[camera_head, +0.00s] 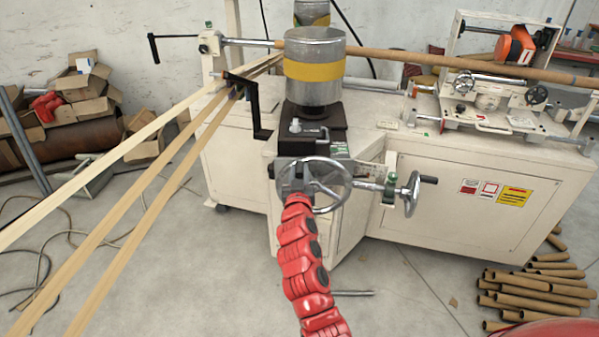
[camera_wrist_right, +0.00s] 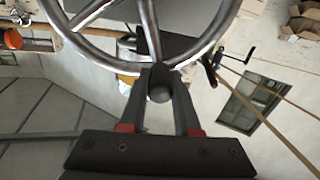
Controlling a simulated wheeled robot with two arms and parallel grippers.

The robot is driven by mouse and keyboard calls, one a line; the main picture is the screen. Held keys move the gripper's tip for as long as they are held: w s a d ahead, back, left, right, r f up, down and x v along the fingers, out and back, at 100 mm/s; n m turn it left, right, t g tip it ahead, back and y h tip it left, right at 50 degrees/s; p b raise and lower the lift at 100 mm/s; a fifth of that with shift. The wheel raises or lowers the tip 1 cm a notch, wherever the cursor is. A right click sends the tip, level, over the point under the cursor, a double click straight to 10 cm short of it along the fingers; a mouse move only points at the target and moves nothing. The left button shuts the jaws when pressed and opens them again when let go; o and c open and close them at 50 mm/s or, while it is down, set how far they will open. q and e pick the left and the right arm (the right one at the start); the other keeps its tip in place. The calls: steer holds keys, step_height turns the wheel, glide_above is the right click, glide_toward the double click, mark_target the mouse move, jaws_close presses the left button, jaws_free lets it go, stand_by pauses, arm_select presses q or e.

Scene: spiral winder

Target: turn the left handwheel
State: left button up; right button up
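The left handwheel (camera_head: 338,204) is a large silver wheel with spokes on the front of the machine. Its rim and spokes (camera_wrist_right: 95,50) fill the top of the right wrist view. My right gripper (camera_head: 293,187) is at the left part of this wheel, at the end of my red arm. In the right wrist view, my right gripper's two dark fingers (camera_wrist_right: 160,85) stand close on both sides of a dark round knob (camera_wrist_right: 160,94) by the rim, and seem to grip it. The wheel partly hides the fingertips. My left gripper is not in view.
A smaller handwheel (camera_head: 411,194) with a dark handle sits to the right on a shaft. A metal cylinder (camera_head: 314,95) with a yellow band stands above. Paper strips (camera_head: 150,200) run to the lower left. Cardboard tubes (camera_head: 535,290) lie at the lower right.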

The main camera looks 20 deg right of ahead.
mark_target(315, 161)
jaws_close()
steer(key=shift+f, duration=0.1)
stand_by(0.9)
steer(key=d+m+b, duration=0.2)
steer(key=s+d+m+b, duration=0.1)
steer(key=m+b, duration=0.1)
steer(key=b, duration=0.1)
steer(key=shift+s+d+r, duration=0.15)
steer(key=shift+d+r, duration=0.05)
steer(key=shift+d, duration=0.15)
steer(key=shift+s+d+r+m+b, duration=0.1)
steer(key=shift+d+r+m+b, duration=0.1)
steer(key=shift+d+m+b, duration=0.15)
steer(key=shift+a, duration=0.1)
steer(key=o, duration=0.8)
jaws_free()
steer(key=shift+r, duration=0.1)
steer(key=shift+c, duration=0.2)
